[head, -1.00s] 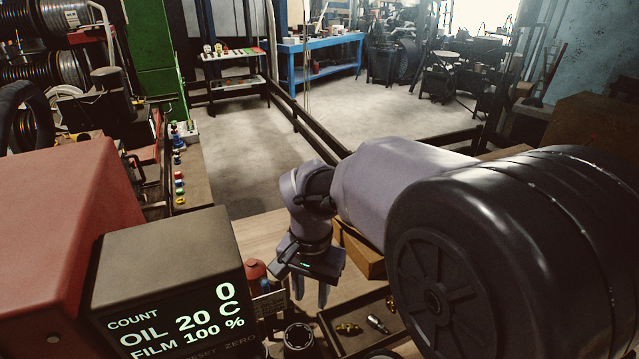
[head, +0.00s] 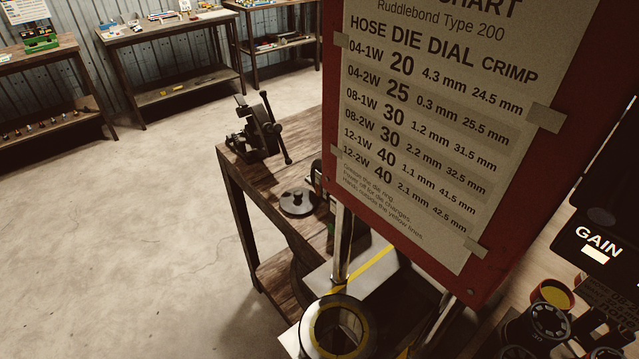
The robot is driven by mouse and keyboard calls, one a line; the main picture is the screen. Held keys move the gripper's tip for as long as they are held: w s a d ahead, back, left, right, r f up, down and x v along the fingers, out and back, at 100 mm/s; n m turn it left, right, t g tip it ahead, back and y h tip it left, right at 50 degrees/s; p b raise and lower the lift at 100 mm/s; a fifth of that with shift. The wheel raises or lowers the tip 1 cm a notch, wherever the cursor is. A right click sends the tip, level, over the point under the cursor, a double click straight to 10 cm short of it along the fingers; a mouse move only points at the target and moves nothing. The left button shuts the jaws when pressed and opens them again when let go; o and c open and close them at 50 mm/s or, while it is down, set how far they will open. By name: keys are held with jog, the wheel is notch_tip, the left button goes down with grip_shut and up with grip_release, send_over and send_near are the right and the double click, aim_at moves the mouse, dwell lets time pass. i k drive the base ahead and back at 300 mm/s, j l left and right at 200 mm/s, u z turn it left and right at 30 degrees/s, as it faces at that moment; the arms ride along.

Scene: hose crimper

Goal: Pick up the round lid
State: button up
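A round, dark grey metal lid (head: 297,203) with a small knob in its middle lies flat on a worn wooden workbench (head: 268,190). It is near the bench's right part, left of the red board, and nothing covers it from this side. My gripper is not in view now, so its distance from the lid does not show.
A dark vise-like tool (head: 258,132) with a lever stands on the bench behind the lid. A large red board with a die chart (head: 430,130) blocks the right side. A ring-shaped part (head: 340,328) stands in front. Open concrete floor (head: 130,240) lies left.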

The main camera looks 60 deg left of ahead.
aim_at(294, 201)
jog(key=u, duration=2.35)
jog(key=i+j+z, duration=0.2)
jog(key=j, duration=0.2)
jog(key=i+j+z, duration=0.25)
jog(key=j+z, duration=0.2)
jog(key=j, duration=0.35)
jog(key=i+j+z, duration=0.25)
jog(key=j, duration=0.2)
jog(key=j+z, duration=0.2)
jog(key=j, duration=0.25)
jog(key=i+j+z, duration=0.15)
jog(key=i, duration=0.15)
jog(key=i+z, duration=0.15)
jog(key=i, duration=0.15)
